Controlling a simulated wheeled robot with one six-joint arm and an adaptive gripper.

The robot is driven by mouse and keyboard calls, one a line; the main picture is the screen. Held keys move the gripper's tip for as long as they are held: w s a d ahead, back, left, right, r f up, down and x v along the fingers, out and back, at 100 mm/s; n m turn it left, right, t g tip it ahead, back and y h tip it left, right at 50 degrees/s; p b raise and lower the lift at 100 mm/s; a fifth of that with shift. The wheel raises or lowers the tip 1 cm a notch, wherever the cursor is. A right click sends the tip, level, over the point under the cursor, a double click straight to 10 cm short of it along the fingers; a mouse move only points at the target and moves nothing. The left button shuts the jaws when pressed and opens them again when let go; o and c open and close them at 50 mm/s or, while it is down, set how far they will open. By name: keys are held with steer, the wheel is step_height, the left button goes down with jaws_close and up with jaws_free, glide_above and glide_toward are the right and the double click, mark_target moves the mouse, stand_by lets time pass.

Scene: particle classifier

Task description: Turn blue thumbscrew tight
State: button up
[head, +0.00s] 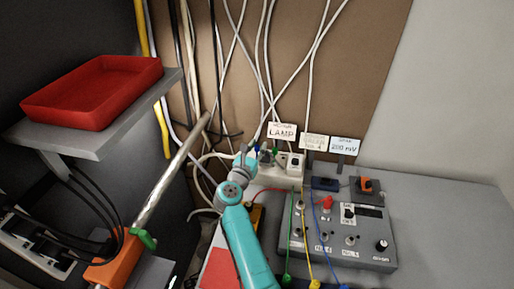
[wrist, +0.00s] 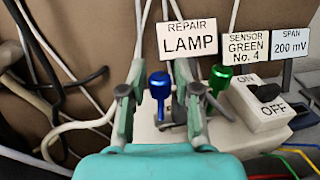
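The blue thumbscrew (wrist: 160,84) stands upright in the wrist view, at the left part of a white lamp terminal block with a switch (wrist: 262,108). My gripper (wrist: 161,72) is open, with one finger to the left and one to the right of the blue thumbscrew in the picture. Gaps show between the blue head and both fingers; the depth between them is hard to tell. A green thumbscrew (wrist: 220,76) stands just right of the right finger. In the head view my gripper (head: 247,158) is at the block (head: 284,172), largely hiding the blue thumbscrew.
Signs reading LAMP (head: 281,131), green sensor No. 4 (head: 314,142) and 200 mV (head: 345,144) stand behind the block. White cables (wrist: 75,125) hang and loop at left. A grey control box (head: 350,235) with coloured leads is at right. A red tray (head: 92,92) sits on a shelf.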

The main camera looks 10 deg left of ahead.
jaws_close()
steer(key=shift+h, duration=0.5)
steer(key=m+g+h, duration=0.1)
steer(key=m+h, duration=0.1)
steer(key=shift+a+r+h, duration=0.1)
steer(key=shift+a+h, duration=0.05)
steer(key=shift+h, duration=0.15)
steer(key=shift+m+g+h, duration=1.3)
steer(key=shift+m+h, duration=0.4)
steer(key=shift+h, duration=0.3)
steer(key=shift+m+g+h, duration=1.1)
steer(key=shift+g+h, duration=0.2)
steer(key=o, duration=0.5)
jaws_free()
